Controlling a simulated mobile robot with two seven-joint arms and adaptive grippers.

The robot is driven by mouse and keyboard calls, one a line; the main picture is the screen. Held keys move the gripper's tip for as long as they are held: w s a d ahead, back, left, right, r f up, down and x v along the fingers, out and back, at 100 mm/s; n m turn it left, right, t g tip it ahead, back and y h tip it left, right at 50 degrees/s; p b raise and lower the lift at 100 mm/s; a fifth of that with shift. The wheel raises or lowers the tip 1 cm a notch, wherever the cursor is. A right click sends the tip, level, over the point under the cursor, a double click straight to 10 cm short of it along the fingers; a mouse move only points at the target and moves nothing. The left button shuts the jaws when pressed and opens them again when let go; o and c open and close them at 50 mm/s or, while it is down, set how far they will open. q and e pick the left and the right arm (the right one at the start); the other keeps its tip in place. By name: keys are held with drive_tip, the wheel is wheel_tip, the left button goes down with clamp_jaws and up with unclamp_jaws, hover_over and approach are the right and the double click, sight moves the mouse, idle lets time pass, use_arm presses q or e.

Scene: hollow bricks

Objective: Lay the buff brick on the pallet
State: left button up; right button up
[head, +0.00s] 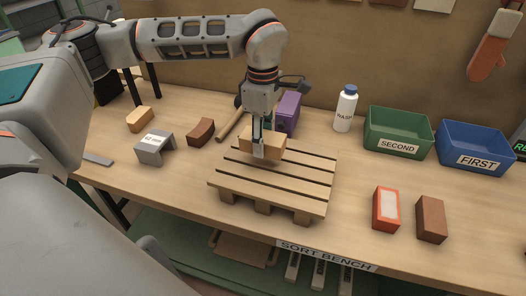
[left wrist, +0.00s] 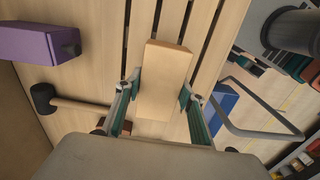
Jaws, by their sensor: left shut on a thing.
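The buff brick (head: 272,146) is between the fingers of my left gripper (head: 260,152), over the back part of the wooden pallet (head: 290,188). In the left wrist view the buff brick (left wrist: 166,80) lies lengthwise between the two green-sided fingers (left wrist: 158,105), with pallet slats (left wrist: 140,25) behind it. My left gripper points down and is shut on the brick. I cannot tell whether the brick's underside touches the slats. The rest of the pallet top is bare. My right gripper is not in view.
A purple block (head: 287,112) and a mallet (head: 232,122) lie just behind the pallet. Two bricks (head: 386,210) (head: 431,219) stand right; green (head: 398,128) and blue (head: 475,145) bins are behind.

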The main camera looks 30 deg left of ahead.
sight(263, 161)
use_arm(q)
drive_tip(key=shift+f, duration=2.05)
drive_tip(key=o, duration=1.5)
drive_tip(key=shift+f, duration=0.2)
drive_tip(key=shift+r, duration=0.1)
wheel_tip(263, 161, up, 12)
drive_tip(key=shift+r, duration=0.1)
drive_tip(key=shift+s, duration=0.1)
